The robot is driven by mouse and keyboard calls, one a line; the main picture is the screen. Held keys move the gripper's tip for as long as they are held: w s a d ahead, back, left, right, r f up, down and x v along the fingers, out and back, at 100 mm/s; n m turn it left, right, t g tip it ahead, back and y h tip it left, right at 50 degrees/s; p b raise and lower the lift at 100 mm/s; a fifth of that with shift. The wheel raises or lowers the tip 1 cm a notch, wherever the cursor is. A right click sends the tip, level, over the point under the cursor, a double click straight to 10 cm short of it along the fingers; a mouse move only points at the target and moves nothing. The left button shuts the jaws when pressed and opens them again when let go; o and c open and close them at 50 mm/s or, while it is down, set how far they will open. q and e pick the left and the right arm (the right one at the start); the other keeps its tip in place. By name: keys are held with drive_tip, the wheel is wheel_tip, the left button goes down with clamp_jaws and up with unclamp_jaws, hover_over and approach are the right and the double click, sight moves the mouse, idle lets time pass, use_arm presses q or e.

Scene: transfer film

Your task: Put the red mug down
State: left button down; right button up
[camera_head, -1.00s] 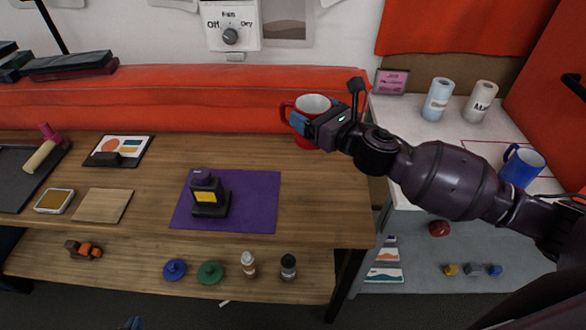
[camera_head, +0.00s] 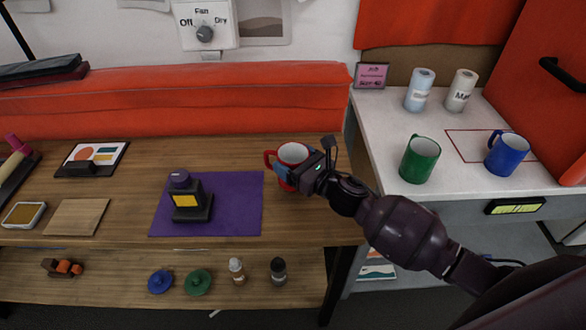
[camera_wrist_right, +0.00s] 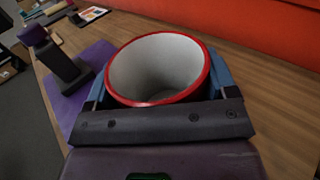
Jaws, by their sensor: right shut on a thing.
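The red mug (camera_head: 291,153) has a white inside and is upright at the right part of the wooden table (camera_head: 325,215), right of the purple mat (camera_head: 245,205). My right gripper (camera_head: 287,174) is shut on it. In the right wrist view the mug (camera_wrist_right: 158,70) sits between the two blue fingers (camera_wrist_right: 160,90), its open top facing up. Its handle points left in the head view. The gripper hides part of the mug's body and its base, so I cannot tell whether it touches the table. My left gripper is not in view.
A dark stamp-like object with a yellow label (camera_head: 188,198) stands on the mat. A white counter (camera_head: 385,125) at the right carries a green mug (camera_head: 419,160), a blue mug (camera_head: 506,155) and two rolls. Bare wood surrounds the red mug's right and front.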

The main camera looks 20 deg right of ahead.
drive_tip(key=shift+f, duration=1.4)
drive_tip(key=shift+f+b, duration=0.15)
drive_tip(key=shift+b, duration=0.25)
drive_tip(key=o, duration=1.1)
drive_tip(key=shift+c, duration=0.2)
drive_tip(key=shift+r, duration=0.2)
drive_tip(key=v, duration=1.2)
